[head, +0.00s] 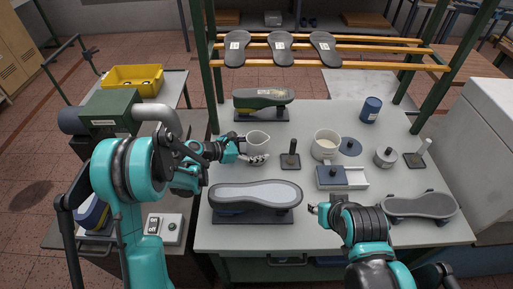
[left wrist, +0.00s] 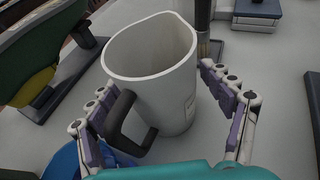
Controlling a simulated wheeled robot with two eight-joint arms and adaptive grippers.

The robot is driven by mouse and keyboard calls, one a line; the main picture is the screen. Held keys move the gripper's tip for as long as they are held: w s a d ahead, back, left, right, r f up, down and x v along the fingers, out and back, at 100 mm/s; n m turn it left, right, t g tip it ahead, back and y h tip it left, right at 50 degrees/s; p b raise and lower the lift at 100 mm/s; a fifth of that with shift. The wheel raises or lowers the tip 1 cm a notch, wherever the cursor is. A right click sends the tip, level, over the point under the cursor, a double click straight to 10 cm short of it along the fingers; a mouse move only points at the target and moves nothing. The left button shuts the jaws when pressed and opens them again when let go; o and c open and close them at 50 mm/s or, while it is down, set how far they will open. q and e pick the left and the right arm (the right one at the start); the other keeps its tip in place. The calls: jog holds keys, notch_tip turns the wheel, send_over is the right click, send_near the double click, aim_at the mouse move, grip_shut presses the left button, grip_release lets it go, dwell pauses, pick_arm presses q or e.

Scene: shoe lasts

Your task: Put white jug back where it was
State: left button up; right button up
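The white jug (head: 259,141) stands on the light table, right of the green shoe press base. In the left wrist view the jug (left wrist: 152,65) is upright, with its black handle (left wrist: 128,122) facing my gripper. My left gripper (head: 247,148) is at the jug; in the left wrist view its two fingers (left wrist: 165,118) are spread wide, one left of the handle and one by the jug's right side. No firm grip shows. My right gripper (head: 318,208) hangs over the table's front middle; its fingers are too small to tell.
A shoe last on a stand (head: 255,195) lies in front of the jug, and another (head: 262,98) behind it. A black-handled tool (head: 290,155) and a cream pot (head: 326,145) stand to the right. A grey sole-shaped piece (head: 420,206) lies at the far right.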

pick_arm(q)
jog(key=shift+r, duration=0.15)
jog(key=shift+a+r+p, duration=0.15)
jog(key=shift+a+p, duration=0.05)
jog(key=shift+p, duration=0.1)
jog(key=p+v, duration=0.2)
jog(key=v, duration=0.9)
jog(key=shift+s+a, duration=0.2)
jog(key=shift+s, duration=0.05)
jog(key=shift+a+r, duration=0.1)
